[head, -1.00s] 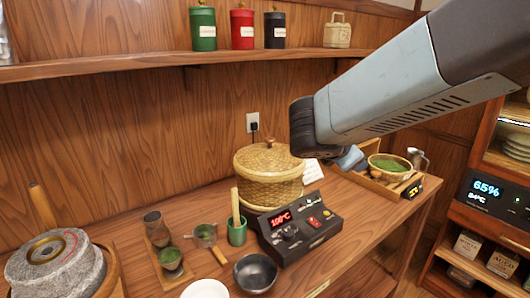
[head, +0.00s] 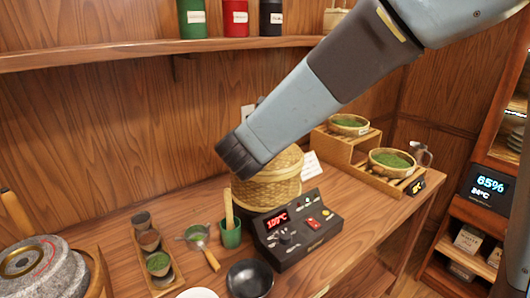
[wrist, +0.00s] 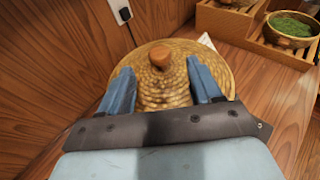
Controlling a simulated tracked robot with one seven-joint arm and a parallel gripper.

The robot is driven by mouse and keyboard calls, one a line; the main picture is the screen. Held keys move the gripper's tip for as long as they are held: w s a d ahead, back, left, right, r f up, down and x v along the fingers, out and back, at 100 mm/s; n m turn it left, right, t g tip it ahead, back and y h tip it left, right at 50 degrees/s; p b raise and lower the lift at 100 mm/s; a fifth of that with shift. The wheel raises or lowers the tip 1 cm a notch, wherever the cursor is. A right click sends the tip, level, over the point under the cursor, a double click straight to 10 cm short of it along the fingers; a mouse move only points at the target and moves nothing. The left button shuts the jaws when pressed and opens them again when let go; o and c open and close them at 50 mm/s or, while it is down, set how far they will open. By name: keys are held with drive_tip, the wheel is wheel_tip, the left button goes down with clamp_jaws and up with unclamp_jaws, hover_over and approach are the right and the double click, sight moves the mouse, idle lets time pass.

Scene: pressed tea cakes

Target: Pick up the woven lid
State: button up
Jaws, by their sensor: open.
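The woven lid (wrist: 165,92) is round and tan with a brown knob (wrist: 160,55) on top. It sits on the woven basket (head: 262,194) behind the control box. In the head view my arm covers much of the lid (head: 289,160). My gripper (wrist: 161,75) is open and empty in the wrist view. Its two blue fingers show on either side of the knob, apart from it. How high the fingertips are above the lid is hard to tell. In the head view the fingers are hidden behind my arm.
A control box (head: 296,229) with a red display stands in front of the basket. A green cup (head: 231,234) with a wooden tool is at its left. A stepped wooden rack with bowls of green powder (head: 391,160) is at the right. A wall outlet (wrist: 120,10) is behind.

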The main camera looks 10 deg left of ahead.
drive_tip(key=shift+x, duration=3.5)
drive_tip(key=shift+c, duration=0.3)
clamp_jaws()
